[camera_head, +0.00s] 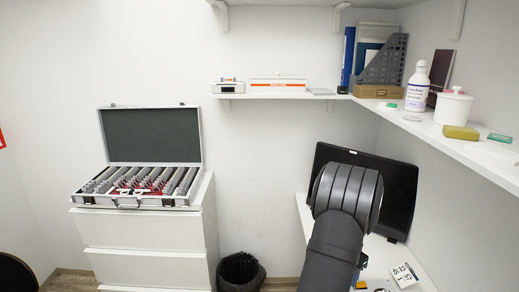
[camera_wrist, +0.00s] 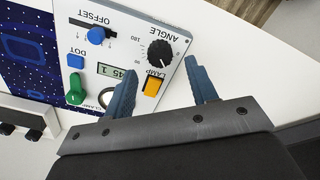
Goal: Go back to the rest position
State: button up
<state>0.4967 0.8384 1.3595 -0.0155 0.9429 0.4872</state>
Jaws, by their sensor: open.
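My gripper (camera_wrist: 161,70) shows in the wrist view with its two blue fingers apart. It is over the lower edge of a white control panel (camera_wrist: 125,52). An orange lamp switch (camera_wrist: 152,86) shows between the fingers; I cannot tell whether anything touches it. The panel also has a black angle knob (camera_wrist: 160,53), a blue offset slider (camera_wrist: 94,33), a blue dot button (camera_wrist: 76,61), a green knob (camera_wrist: 75,90) and a small display (camera_wrist: 117,72). In the head view my dark arm reaches down at the right and hides the gripper.
A black monitor (camera_head: 398,190) stands behind my arm on a white desk (camera_head: 427,283). A shelf (camera_head: 467,150) with a bottle (camera_head: 417,87) and a tub (camera_head: 453,108) runs above. An open case (camera_head: 152,135) lies on drawers (camera_head: 150,232) at left; a bin (camera_head: 240,272) stands between.

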notch_tip(320, 180, up, 14)
notch_tip(320, 180, down, 18)
jog(key=shift+f, duration=0.1)
jog(key=shift+f+n, duration=0.1)
jog(key=shift+n, duration=0.2)
jog(key=n, duration=0.8)
jog(key=shift+n, duration=0.3)
notch_tip(320, 180, up, 6)
jog(key=shift+r, duration=0.2)
